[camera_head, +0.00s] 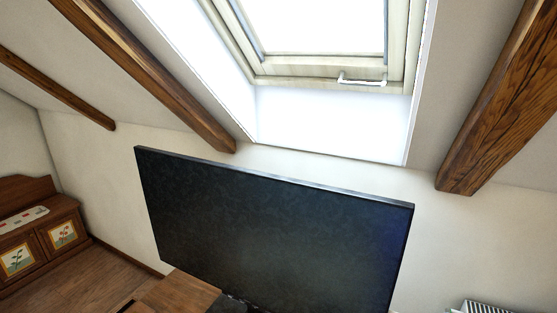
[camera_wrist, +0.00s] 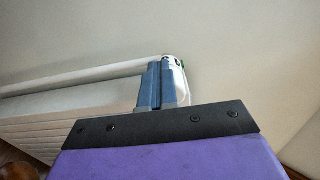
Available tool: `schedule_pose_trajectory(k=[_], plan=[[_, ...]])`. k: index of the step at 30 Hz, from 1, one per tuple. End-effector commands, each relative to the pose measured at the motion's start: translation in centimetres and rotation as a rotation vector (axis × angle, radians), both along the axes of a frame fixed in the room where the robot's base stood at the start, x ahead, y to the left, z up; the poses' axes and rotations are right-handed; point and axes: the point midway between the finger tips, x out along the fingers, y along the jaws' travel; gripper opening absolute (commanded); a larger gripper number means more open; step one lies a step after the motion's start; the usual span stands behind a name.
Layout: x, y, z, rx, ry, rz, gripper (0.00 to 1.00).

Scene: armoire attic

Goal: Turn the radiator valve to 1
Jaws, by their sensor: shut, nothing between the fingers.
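My gripper (camera_wrist: 163,68) shows in the wrist view, its blue-grey fingers shut and empty, pointing up the picture toward the wall. A white rounded part with dark and green marks, which looks like the radiator valve (camera_wrist: 177,68), shows just behind and to the right of the fingertips. It is mostly hidden by the fingers, so its setting cannot be read, and I cannot tell whether they touch it. The white radiator (camera_wrist: 70,103) runs left from there along the wall. In the head view, only a ribbed white corner, likely the radiator (camera_head: 490,307), shows at bottom right.
A large dark screen (camera_head: 275,230) stands in front of the wall, with a wooden top (camera_head: 180,293) below it. A carved wooden bench or chest (camera_head: 40,245) is at left. A skylight (camera_head: 320,50) and sloping beams (camera_head: 500,100) are above. Bare wall (camera_wrist: 260,60) lies right of the valve.

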Motion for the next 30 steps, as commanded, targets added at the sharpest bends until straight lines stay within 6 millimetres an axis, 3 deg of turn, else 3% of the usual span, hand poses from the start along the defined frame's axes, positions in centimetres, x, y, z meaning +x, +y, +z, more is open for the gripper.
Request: schedule_pose_trajectory(k=[30], plan=[[-0.40,-0.83,0.20,0.000,-0.002,-0.011,0.00]])
